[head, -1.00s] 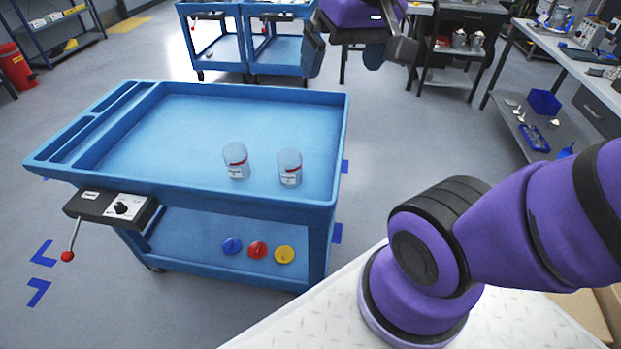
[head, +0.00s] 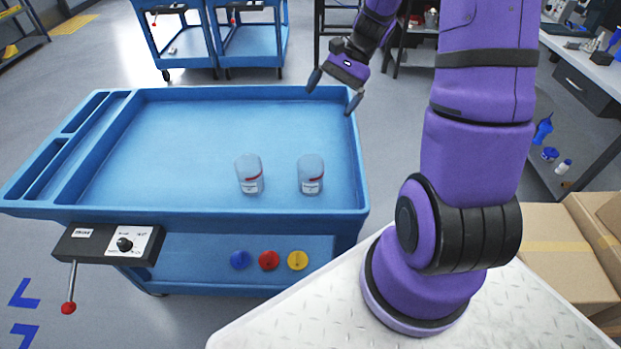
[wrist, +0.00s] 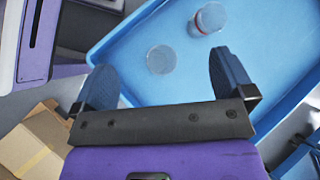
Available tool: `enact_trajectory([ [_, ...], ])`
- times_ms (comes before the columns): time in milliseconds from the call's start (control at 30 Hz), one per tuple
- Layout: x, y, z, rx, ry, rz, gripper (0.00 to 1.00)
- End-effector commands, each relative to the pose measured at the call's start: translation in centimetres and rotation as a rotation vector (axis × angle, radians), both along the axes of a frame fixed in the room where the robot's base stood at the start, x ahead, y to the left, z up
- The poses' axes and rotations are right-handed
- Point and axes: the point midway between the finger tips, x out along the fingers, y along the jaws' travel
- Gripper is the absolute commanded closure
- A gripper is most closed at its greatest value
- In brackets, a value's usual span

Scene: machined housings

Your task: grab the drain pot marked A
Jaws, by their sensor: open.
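In the wrist view one pot (wrist: 160,59) shows near and between the fingers, and the other pot (wrist: 208,19) shows farther up and to the right. My gripper (head: 334,92) is open and empty, above the tray's far right corner, apart from both pots. It also shows in the wrist view (wrist: 162,78).
The blue cart (head: 180,207) has a raised rim around its tray. A control box (head: 108,243) with a red-knobbed lever is on its front left. Blue, red and yellow discs (head: 269,260) are on the lower shelf. Cardboard boxes (head: 560,250) stand at right. The tray's left and back are clear.

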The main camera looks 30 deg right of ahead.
Motion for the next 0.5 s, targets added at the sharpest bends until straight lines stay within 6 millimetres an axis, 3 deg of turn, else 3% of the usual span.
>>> enact_trajectory([
  [300,1.3,-4.2,-9.8,0.243,0.191,-0.298,0.00],
  [500,1.2,-6.0,-15.0,0.365,0.275,-0.455,0.00],
])
